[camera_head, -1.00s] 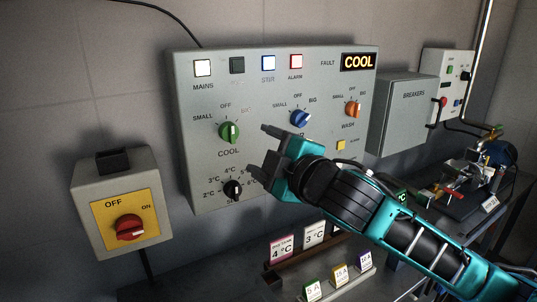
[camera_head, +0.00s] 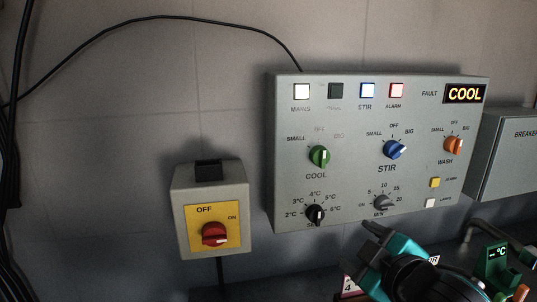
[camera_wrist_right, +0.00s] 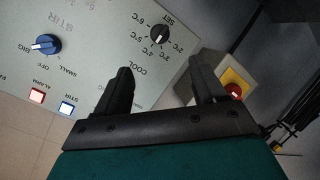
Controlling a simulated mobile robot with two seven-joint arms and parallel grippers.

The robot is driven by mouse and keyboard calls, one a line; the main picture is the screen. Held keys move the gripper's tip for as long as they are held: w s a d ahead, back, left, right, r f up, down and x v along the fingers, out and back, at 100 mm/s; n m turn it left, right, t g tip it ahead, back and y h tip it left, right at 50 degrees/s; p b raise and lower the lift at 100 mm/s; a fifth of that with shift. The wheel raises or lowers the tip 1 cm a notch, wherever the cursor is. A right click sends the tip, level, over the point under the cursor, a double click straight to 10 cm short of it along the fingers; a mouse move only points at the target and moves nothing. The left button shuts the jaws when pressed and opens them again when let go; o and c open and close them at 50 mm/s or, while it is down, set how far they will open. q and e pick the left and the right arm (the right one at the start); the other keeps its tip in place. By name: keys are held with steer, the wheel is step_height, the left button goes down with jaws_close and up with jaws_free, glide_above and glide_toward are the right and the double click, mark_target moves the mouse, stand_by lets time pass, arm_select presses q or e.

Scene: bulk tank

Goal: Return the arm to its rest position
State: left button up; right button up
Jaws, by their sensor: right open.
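My right gripper (camera_head: 362,258) is at the bottom of the head view, below the grey control panel (camera_head: 350,120) and apart from its knobs. In the right wrist view my right gripper (camera_wrist_right: 160,88) has its two dark fingers spread, with nothing between them. The panel carries a green COOL knob (camera_head: 319,156), a blue STIR knob (camera_head: 394,150), an orange WASH knob (camera_head: 452,145), a black SET knob (camera_head: 315,214) and a grey MIN knob (camera_head: 382,203). Its display (camera_head: 465,94) reads COOL. My left gripper is not in view.
A grey box with a red rotary switch (camera_head: 215,234) on a yellow plate is mounted left of the panel. The breaker box (camera_head: 508,158) stands at the right. Black cables run along the left wall.

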steer(key=s+d+f+m+g+h, duration=0.3)
steer(key=s+f+m+g, duration=0.75)
steer(key=s+f, duration=1.3)
steer(key=w+a+f+n+t+y, duration=0.1)
steer(key=w+a+f+t+y, duration=0.1)
steer(key=w+f+t, duration=0.4)
steer(key=shift+w+f+n+t+y, duration=0.35)
steer(key=shift+w+f+t, duration=0.1)
steer(key=shift+t, duration=0.2)
